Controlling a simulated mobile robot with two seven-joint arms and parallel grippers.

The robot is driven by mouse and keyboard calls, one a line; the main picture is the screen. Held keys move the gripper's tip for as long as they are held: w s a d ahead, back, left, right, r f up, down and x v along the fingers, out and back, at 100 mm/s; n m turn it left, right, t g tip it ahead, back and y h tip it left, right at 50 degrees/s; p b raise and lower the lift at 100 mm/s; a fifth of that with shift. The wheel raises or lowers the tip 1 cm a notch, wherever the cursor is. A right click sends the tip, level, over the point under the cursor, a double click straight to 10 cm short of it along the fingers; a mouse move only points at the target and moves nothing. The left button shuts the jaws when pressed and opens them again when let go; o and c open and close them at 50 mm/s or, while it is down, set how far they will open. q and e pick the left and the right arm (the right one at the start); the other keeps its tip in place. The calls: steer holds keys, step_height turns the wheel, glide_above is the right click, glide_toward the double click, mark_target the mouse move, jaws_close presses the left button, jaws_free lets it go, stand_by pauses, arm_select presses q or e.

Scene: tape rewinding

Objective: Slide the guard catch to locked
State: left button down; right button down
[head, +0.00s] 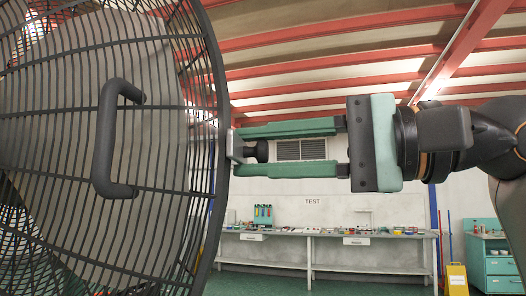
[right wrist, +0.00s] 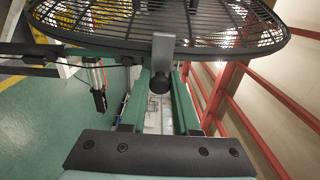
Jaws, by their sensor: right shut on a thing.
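The guard is a large round dark wire cage (head: 222,150) filling the left of the head view, with a grey handle (head: 103,140) on its face. The guard catch sits at its right rim: a pale metal plate (head: 236,146) with a black knob (head: 261,151). In the right wrist view the plate (right wrist: 163,50) stands at the guard's rim (right wrist: 110,44), with the knob (right wrist: 159,84) below it. My right gripper (head: 248,151) comes from the right, its green fingers above and below the knob, shut on it. Whether the catch is locked cannot be told.
A long workbench (head: 330,236) with small items and a sign reading TEST stand against the back wall. A green drawer cabinet (head: 498,262) and a yellow floor sign (head: 456,278) are at the right.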

arm_select(q)
steer(key=shift+w, duration=0.1)
arm_select(e)
steer(key=shift+s, duration=0.1)
steer(key=c, duration=0.8)
jaws_free()
steer(key=shift+s, duration=0.1)
steer(key=shift+o, duration=0.7)
steer(key=shift+d, duration=0.1)
arm_select(q)
steer(key=shift+w+d+f+b, duration=0.3)
steer(key=shift+d+b, duration=0.2)
steer(key=shift+b, duration=0.25)
arm_select(e)
steer(key=v, duration=1.2)
steer(key=shift+d, duration=0.15)
arm_select(q)
steer(key=shift+a+f, duration=0.1)
